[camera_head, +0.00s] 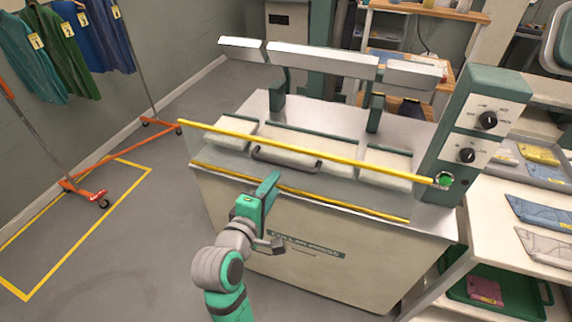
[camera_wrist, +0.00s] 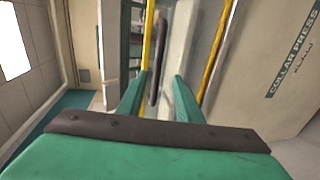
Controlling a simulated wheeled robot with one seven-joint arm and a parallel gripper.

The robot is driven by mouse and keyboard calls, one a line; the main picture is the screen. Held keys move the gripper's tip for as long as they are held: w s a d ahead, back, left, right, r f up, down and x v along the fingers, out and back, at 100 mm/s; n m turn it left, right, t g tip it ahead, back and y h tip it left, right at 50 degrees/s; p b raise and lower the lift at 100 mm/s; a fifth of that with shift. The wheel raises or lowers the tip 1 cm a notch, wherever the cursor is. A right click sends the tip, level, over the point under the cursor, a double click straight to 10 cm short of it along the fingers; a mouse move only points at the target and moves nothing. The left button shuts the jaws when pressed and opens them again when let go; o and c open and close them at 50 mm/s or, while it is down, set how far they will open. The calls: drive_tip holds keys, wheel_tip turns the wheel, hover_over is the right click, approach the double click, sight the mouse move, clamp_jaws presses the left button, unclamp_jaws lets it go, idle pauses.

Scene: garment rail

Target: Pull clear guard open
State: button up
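The clear guard is a see-through panel on the front of the collar press, with a yellow bar (camera_head: 330,157) along its upper edge and a dark handle (camera_head: 287,160). My gripper (camera_head: 270,185) is in front of the press, just below and left of the handle. In the wrist view, its two green fingers (camera_wrist: 160,78) stand apart. The dark handle (camera_wrist: 156,62) shows lengthwise in the gap between them. I cannot tell whether the handle lies between the fingertips or just beyond them; nothing is clamped.
The control panel (camera_head: 470,135) with two black knobs and a green button stands on the right of the press (camera_head: 330,245). A second yellow strip (camera_head: 300,192) runs along the front edge. A garment rail (camera_head: 134,65) is at left. The floor between is clear.

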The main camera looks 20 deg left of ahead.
sight(285, 166)
drive_tip(key=x, duration=1)
drive_tip(key=shift+w+r, duration=0.15)
drive_tip(key=shift+w, duration=0.25)
clamp_jaws()
